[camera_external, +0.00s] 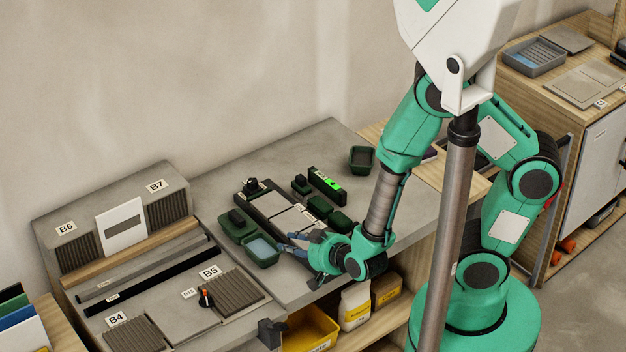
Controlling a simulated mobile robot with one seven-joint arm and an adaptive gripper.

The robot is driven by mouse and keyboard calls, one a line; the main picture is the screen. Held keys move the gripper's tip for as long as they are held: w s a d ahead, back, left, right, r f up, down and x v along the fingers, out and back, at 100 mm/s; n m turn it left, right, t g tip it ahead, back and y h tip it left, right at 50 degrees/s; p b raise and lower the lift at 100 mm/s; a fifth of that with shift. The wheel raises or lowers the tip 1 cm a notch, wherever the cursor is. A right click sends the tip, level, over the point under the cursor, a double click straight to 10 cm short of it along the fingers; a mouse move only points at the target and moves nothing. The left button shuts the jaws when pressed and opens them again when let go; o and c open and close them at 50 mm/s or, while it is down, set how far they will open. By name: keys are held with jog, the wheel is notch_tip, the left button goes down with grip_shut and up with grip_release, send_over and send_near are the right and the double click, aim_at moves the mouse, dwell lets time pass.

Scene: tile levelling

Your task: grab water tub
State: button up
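The water tub (261,251) is a small dark green tub with pale blue water in it. It sits on the grey workbench, at the near end of the tile work. My gripper (285,243) is low over the bench, just right of the tub, with its fingers pointing left toward the tub's right rim. The fingertips are very close to that rim. Whether they touch it, or have the rim between them, is too small to tell.
A green tray with a dark block (237,222) stands directly beside the tub. The tile frame (282,210), a green level (327,184) and small green trays lie behind my gripper. Another green tub (361,160) stands farther back. Bare bench lies left of the tub.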

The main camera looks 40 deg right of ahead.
aim_at(270, 240)
jog(key=shift+s+d+f+t, duration=0.4)
jog(key=shift+s+d+f, duration=0.05)
jog(key=shift+s+f, duration=0.15)
jog(key=shift+b+x, duration=0.75)
jog(key=shift+x, duration=3.6)
jog(key=shift+d+f, duration=0.1)
jog(key=shift+d, duration=0.05)
jog(key=shift+d+b+x, duration=0.2)
jog(key=shift+b+x, duration=0.4)
jog(key=shift+x, duration=1.9)
jog(key=shift+a, duration=0.15)
grip_shut()
